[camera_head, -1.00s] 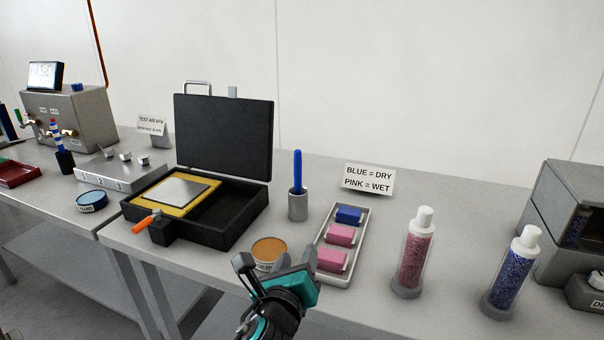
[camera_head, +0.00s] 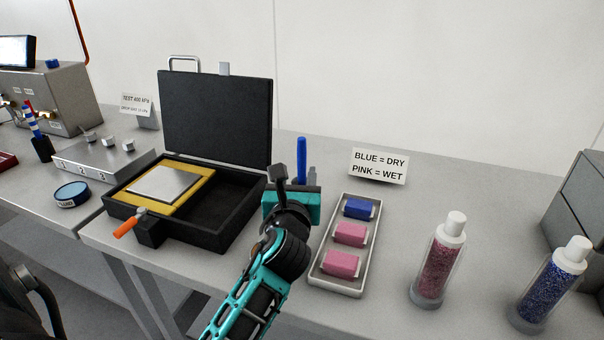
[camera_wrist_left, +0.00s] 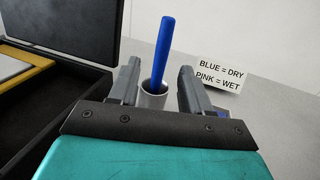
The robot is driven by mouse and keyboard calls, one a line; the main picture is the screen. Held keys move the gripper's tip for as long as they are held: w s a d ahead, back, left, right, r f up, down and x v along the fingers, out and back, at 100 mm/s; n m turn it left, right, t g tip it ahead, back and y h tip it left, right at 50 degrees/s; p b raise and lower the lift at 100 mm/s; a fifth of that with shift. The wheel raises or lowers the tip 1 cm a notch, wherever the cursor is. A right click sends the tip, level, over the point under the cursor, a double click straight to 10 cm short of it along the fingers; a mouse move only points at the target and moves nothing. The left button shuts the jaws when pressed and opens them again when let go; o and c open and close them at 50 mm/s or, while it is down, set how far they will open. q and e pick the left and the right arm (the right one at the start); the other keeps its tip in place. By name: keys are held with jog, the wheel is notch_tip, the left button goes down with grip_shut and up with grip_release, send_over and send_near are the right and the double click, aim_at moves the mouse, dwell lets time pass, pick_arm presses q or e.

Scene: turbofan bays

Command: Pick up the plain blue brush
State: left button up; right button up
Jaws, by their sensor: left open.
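The plain blue brush (camera_head: 301,158) stands upright in a small metal cup, behind my left gripper in the head view. The left wrist view shows the brush (camera_wrist_left: 163,52) leaning slightly, with its lower end inside the grey cup (camera_wrist_left: 153,96). My left gripper (camera_head: 296,180) is open and empty. In the left wrist view its two fingers (camera_wrist_left: 157,85) stand on either side of the cup and brush, with the brush seen between them and apart from both. The gripper hides most of the cup in the head view. My right gripper is not in view.
An open black case (camera_head: 216,236) stands close left of the gripper. A white tray (camera_head: 315,279) with blue and pink blocks lies to the right. A sign (camera_head: 379,166) stands behind it. Two bead-filled bottles (camera_head: 438,262) (camera_head: 551,287) stand farther right. A striped brush (camera_head: 32,120) stands far left.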

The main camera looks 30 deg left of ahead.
aim_at(301, 161)
pick_arm(q)
jog(key=x, duration=0.7)
jog(key=shift+w+f, duration=0.15)
jog(key=shift+w, duration=0.25)
grip_shut()
